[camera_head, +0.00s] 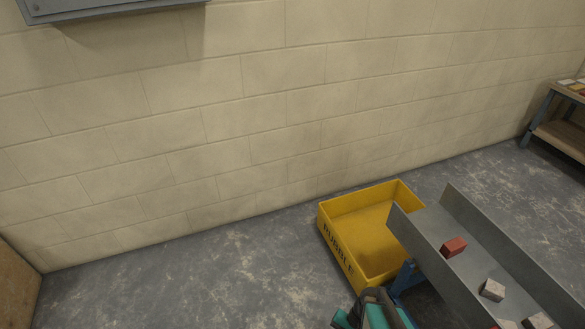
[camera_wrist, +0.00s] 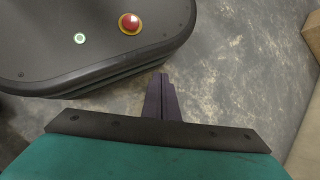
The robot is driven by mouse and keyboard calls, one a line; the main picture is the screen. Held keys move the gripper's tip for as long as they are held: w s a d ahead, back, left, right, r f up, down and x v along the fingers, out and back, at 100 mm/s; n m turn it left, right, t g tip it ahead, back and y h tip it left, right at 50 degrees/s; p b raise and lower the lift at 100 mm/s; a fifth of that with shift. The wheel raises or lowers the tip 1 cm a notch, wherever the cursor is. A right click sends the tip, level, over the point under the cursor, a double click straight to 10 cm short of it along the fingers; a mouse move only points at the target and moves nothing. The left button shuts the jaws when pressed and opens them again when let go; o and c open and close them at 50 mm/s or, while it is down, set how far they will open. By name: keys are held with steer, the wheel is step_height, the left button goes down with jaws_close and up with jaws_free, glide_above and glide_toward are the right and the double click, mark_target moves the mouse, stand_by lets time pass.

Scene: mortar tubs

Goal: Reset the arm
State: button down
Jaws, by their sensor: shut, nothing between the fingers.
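My gripper (camera_wrist: 162,82) shows in the wrist view, its two dark fingers pressed together with nothing between them. They point over bare grey floor, beside the dark rounded top of my own base with its red button. In the head view a teal and black part of my arm (camera_head: 374,311) shows at the bottom edge, just below the yellow tub and left of the metal chute. The fingers cannot be made out there.
A yellow tub (camera_head: 326,222) marked RUBBLE stands on the floor by the block wall (camera_head: 230,110). A sloping grey metal chute (camera_head: 478,262) carries a red block (camera_head: 453,246) and pale blocks (camera_head: 492,290). A bench (camera_head: 562,135) stands at far right. The floor at left (camera_head: 190,280) is clear.

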steer(key=s+d+r+n+h+p, duration=0.2)
steer(key=s+r+n+h, duration=0.2)
steer(key=n+h, duration=0.1)
steer(key=shift+d+r+n+g, duration=0.25)
steer(key=shift+d+n+g, duration=0.05)
steer(key=shift+d+n, duration=0.1)
steer(key=shift+s+a, duration=0.1)
